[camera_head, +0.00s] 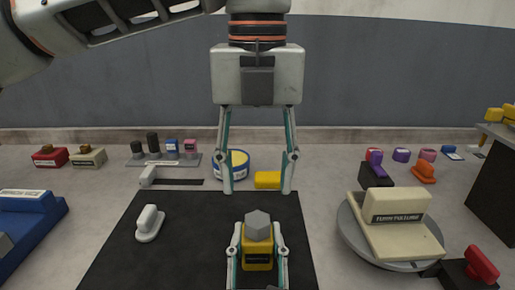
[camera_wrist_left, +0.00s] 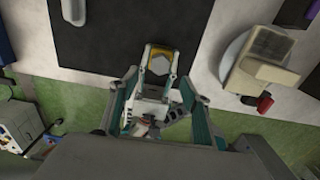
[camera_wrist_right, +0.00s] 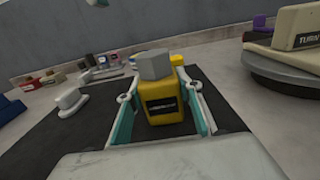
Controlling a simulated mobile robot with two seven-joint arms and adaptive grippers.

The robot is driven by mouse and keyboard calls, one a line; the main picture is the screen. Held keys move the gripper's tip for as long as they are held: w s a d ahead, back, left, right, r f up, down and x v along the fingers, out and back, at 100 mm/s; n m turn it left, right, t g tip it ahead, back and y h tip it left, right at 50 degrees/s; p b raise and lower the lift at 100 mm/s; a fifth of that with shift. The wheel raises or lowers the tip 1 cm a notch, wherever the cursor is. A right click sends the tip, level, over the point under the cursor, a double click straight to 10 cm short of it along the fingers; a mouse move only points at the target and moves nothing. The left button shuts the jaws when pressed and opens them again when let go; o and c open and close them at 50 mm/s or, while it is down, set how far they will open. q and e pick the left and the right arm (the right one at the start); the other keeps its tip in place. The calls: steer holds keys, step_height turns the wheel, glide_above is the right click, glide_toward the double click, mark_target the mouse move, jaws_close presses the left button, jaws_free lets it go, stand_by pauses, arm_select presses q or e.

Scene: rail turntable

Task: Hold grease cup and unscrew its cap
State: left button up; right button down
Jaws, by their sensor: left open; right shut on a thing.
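The yellow grease cup (camera_head: 258,262) with a dark label stands upright low in the head view, with a grey hexagonal cap (camera_head: 258,224) on top. In the right wrist view the cup (camera_wrist_right: 165,106) and its cap (camera_wrist_right: 154,67) show large and close. My right gripper (camera_head: 257,268) is shut on the cup, one finger on each side. My left gripper (camera_head: 257,192) points down, open and empty, with its fingers apart above and behind the cap.
A dark mat (camera_head: 110,262) lies under the work area. A grey turntable (camera_head: 352,240) bearing a beige block (camera_head: 395,205) is at right. A white-handled piece (camera_head: 149,223) lies on the mat's left. A blue-and-yellow round container (camera_head: 236,165) and a yellow block (camera_head: 267,180) sit behind.

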mark_target(257, 219)
arm_select(q)
step_height(257, 219, down, 8)
steer(key=shift+r, duration=0.25)
steer(key=c, duration=1.2)
steer(key=n, duration=0.6)
